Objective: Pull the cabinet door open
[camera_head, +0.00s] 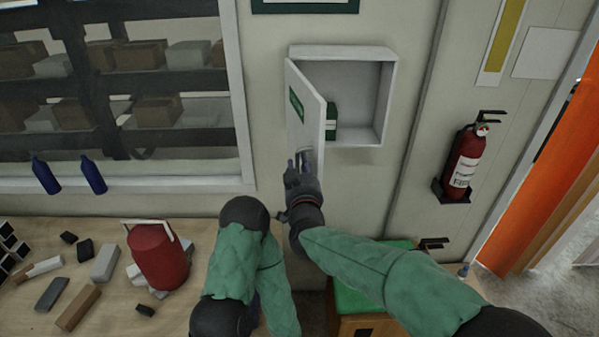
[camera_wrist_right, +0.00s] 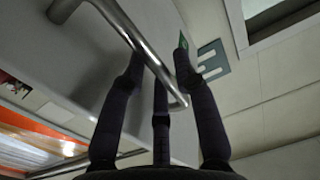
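The white wall cabinet (camera_head: 388,95) has its door (camera_head: 304,115) standing ajar, hinged on the left and swung out towards me. A green and white box (camera_head: 331,120) shows inside. The metal bar handle (camera_head: 306,157) is low on the door's outer face. My right gripper (camera_head: 300,175) is at this handle. In the right wrist view the handle (camera_wrist_right: 152,62) runs slantwise across the fingers of my right gripper (camera_wrist_right: 158,68), close to their tips. How firmly they close on it is unclear. My left arm is folded at lower centre; its gripper is out of view.
A red fire extinguisher (camera_head: 464,163) hangs on the wall to the right. A workbench (camera_head: 100,290) at the left holds a red canister (camera_head: 157,256) and several blocks. A green-topped box (camera_head: 362,298) stands below the cabinet. Two blue bottles (camera_head: 93,175) stand by the window.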

